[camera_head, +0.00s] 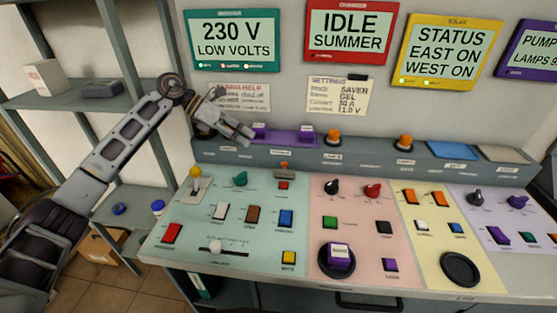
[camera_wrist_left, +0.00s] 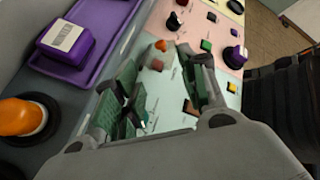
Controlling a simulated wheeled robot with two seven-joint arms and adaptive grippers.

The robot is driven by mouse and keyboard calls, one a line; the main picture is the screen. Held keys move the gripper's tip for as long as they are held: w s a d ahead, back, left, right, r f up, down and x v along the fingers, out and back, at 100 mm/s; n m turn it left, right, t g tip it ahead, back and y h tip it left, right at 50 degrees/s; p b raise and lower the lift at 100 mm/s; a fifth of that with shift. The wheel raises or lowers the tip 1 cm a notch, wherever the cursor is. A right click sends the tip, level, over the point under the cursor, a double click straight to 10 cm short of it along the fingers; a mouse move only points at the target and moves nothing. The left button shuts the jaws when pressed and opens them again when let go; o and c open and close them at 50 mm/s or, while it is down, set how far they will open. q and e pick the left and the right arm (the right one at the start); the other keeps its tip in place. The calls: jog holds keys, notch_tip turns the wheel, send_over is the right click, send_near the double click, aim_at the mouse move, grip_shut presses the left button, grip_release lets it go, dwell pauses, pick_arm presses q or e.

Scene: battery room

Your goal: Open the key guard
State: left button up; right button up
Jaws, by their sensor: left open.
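My left gripper (camera_head: 236,128) reaches over the grey ledge at the back left of the console. Its fingers are apart and empty, and they also show in the wrist view (camera_wrist_left: 165,92). No part is clearly labelled as the key guard. An orange-topped fitting (camera_head: 284,166) stands at the back of the pale green panel, just above a red button (camera_head: 284,185). The fitting also shows beyond the fingertips in the wrist view (camera_wrist_left: 161,46), apart from them. I cannot tell whether this fitting is the guard. My right gripper is not in view.
Purple blocks (camera_head: 306,133) sit in a purple tray (camera_wrist_left: 98,42) on the ledge, beside an orange knob (camera_wrist_left: 22,117). A yellow-knobbed lever (camera_head: 195,173) and several switches crowd the green panel. Wall screens (camera_head: 233,40) hang above. A shelf rack (camera_head: 135,92) stands left.

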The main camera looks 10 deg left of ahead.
pick_arm(q)
send_near(284, 171)
jog(key=w+d+f, duration=0.2)
jog(key=d, duration=0.1)
jog(key=w+d, duration=0.1)
jog(key=shift+d+f+p, duration=0.25)
jog(key=shift+f+p, duration=0.05)
jog(key=shift+f, duration=0.1)
jog(key=shift+w+d+f, duration=0.1)
jog(key=shift+d+f, duration=0.3)
jog(key=shift+d, duration=0.05)
jog(key=shift+d+f, duration=0.15)
jog(key=shift+d, duration=0.1)
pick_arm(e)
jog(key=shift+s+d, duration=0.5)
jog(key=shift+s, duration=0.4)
